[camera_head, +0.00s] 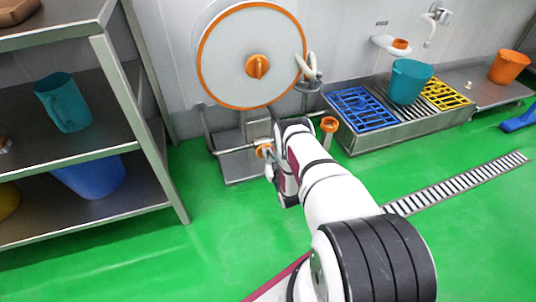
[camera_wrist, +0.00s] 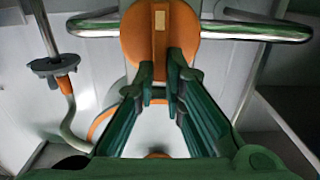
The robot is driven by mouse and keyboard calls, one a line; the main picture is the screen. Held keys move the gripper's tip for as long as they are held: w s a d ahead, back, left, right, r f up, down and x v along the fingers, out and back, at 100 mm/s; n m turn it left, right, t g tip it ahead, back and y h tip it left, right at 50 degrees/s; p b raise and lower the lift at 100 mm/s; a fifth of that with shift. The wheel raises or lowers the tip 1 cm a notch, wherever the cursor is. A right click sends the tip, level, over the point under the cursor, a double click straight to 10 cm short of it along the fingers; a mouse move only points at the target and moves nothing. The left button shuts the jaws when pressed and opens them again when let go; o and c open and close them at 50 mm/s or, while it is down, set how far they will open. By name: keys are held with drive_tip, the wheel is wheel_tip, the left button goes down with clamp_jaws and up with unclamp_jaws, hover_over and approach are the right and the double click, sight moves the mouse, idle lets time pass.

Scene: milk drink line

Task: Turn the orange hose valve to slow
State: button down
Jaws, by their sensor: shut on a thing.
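The orange valve (camera_wrist: 160,35) is a round orange body on a horizontal metal pipe, with a small pale mark on its face. In the head view an orange part of it (camera_head: 263,150) shows on the pipe below the hose reel. My gripper (camera_wrist: 160,78) reaches it with both green fingers close together over its lower part, shut on it. The fingers hide the gripped part, and I cannot read the valve's setting. In the head view my gripper (camera_head: 271,152) is largely hidden by my own arm.
A white hose reel (camera_head: 228,60) with an orange rim hangs on the wall. An orange-topped post (camera_head: 329,125) stands just right of my wrist. A steel shelf (camera_head: 120,95) stands left, a drain bench (camera_head: 395,122) right.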

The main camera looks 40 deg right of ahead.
drive_tip(key=shift+w+a+f+n, duration=0.1)
drive_tip(key=shift+a+n, duration=0.1)
drive_tip(key=shift+n, duration=0.7)
drive_tip(key=shift+s+a+f+n, duration=0.1)
drive_tip(key=shift+a+n, duration=0.1)
drive_tip(key=shift+n, duration=0.7)
drive_tip(key=shift+w+a+f+n, duration=0.1)
drive_tip(key=shift+a+n, duration=0.1)
drive_tip(key=shift+n, duration=0.7)
drive_tip(key=c, duration=1.7)
unclamp_jaws()
drive_tip(key=shift+o, duration=0.2)
drive_tip(key=shift+r, duration=0.1)
drive_tip(key=v, duration=1.2)
